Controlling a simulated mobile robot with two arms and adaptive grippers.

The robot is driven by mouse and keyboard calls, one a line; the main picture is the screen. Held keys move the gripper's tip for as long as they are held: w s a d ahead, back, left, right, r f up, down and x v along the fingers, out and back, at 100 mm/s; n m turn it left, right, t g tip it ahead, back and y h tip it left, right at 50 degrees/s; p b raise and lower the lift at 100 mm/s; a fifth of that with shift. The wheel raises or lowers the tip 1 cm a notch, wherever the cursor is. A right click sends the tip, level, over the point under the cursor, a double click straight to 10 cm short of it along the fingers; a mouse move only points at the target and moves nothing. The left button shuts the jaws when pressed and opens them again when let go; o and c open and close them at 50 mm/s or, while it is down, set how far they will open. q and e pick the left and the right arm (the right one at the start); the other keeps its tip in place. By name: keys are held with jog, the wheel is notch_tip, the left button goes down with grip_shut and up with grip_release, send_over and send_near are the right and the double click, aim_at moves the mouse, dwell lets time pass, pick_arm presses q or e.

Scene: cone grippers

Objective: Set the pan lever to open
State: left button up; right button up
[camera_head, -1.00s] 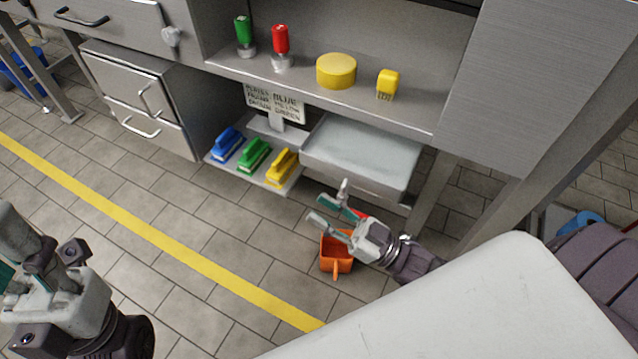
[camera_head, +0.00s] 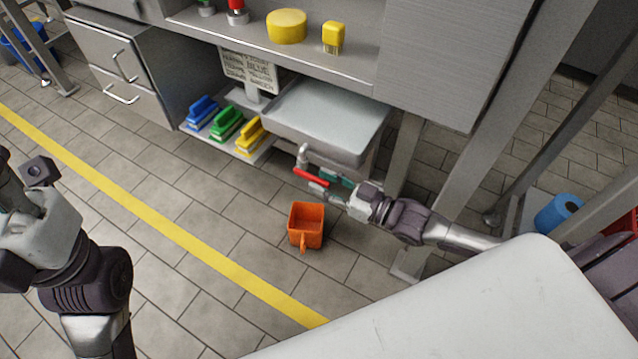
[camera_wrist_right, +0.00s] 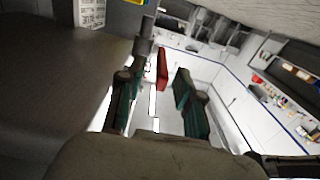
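The red pan lever (camera_head: 310,175) sticks out from a small metal valve (camera_head: 302,156) below the front of the steel pan (camera_head: 350,152). My right gripper (camera_head: 328,184) is at the lever, its fingers pointing left. An orange scoop-like container (camera_head: 306,226) stands on the floor below the valve. My left gripper (camera_head: 35,215) is at the left edge, its fingertips out of view.
Blue, green and yellow brushes (camera_head: 226,124) sit on a low shelf left of the pan, beside a sign (camera_head: 248,72). A yellow round block (camera_head: 286,26) is on the shelf above. A table leg (camera_head: 402,155) stands right of the pan.

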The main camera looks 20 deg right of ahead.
jog(key=shift+w+a, duration=0.45)
jog(key=shift+w, duration=0.15)
grip_shut()
